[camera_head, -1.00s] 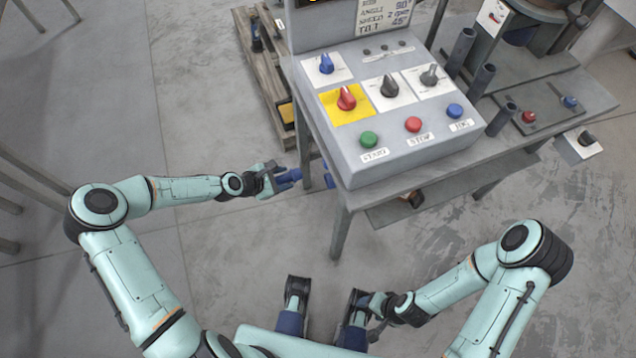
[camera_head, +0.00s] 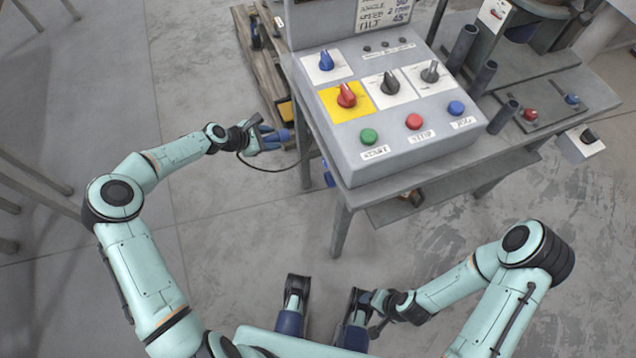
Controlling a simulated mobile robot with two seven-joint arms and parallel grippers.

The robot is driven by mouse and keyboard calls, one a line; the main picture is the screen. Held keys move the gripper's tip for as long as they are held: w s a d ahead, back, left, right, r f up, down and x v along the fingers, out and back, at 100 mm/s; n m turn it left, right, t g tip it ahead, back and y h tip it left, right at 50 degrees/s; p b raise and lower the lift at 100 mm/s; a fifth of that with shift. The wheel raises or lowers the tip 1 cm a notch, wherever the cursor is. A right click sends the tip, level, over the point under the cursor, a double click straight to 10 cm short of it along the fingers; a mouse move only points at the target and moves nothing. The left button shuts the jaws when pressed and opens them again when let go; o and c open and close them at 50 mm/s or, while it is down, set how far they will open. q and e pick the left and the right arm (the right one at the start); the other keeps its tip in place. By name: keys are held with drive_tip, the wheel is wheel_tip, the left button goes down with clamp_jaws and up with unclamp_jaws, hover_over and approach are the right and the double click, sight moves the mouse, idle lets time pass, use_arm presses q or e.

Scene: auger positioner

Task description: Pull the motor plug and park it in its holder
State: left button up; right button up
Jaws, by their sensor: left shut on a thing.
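The motor plug (camera_head: 274,138) is blue, with a dark cable (camera_head: 268,169) that loops down and back to the control table. My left gripper (camera_head: 262,136) is shut on the plug and holds it out to the left of the table, with open space between them. A blue fitting (camera_head: 328,174) sits low by the table's left side, partly hidden; I cannot tell whether it is the socket or the holder. My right gripper (camera_head: 374,318) is low in the middle, away from the table; its jaws are too small and dark to read.
The control box (camera_head: 385,165) with knobs and coloured buttons stands on the grey metal table (camera_head: 340,222). A wooden pallet (camera_head: 262,72) lies on the floor behind the plug. Dark upright tubes (camera_head: 480,80) stand right of the box.

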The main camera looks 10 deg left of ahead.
sight(283, 132)
use_arm(q)
drive_tip(key=shift+w+a+r, duration=0.1)
drive_tip(key=shift+w, duration=0.05)
use_arm(e)
drive_tip(key=shift+w, duration=0.1)
use_arm(q)
drive_tip(key=shift+w+d+b, duration=0.15)
drive_tip(key=shift+w+d, duration=0.55)
drive_tip(key=shift+d, duration=0.3)
drive_tip(key=shift+w+d+b, duration=0.15)
drive_tip(key=shift+w+d, duration=0.5)
drive_tip(key=shift+d, duration=0.35)
use_arm(e)
drive_tip(key=shift+w+d+f, duration=0.25)
drive_tip(key=shift+w+f, duration=0.15)
drive_tip(key=shift+w, duration=0.05)
use_arm(q)
drive_tip(key=shift+p, duration=0.3)
use_arm(e)
drive_tip(key=shift+r, duration=0.35)
use_arm(q)
drive_tip(key=shift+w+d, duration=0.5)
drive_tip(key=shift+d, duration=0.3)
drive_tip(key=shift+w+d, duration=0.5)
drive_tip(key=shift+d, duration=0.25)
use_arm(e)
drive_tip(key=shift+f, duration=0.3)
use_arm(q)
drive_tip(key=o, duration=1.3)
drive_tip(key=shift+c, duration=0.2)
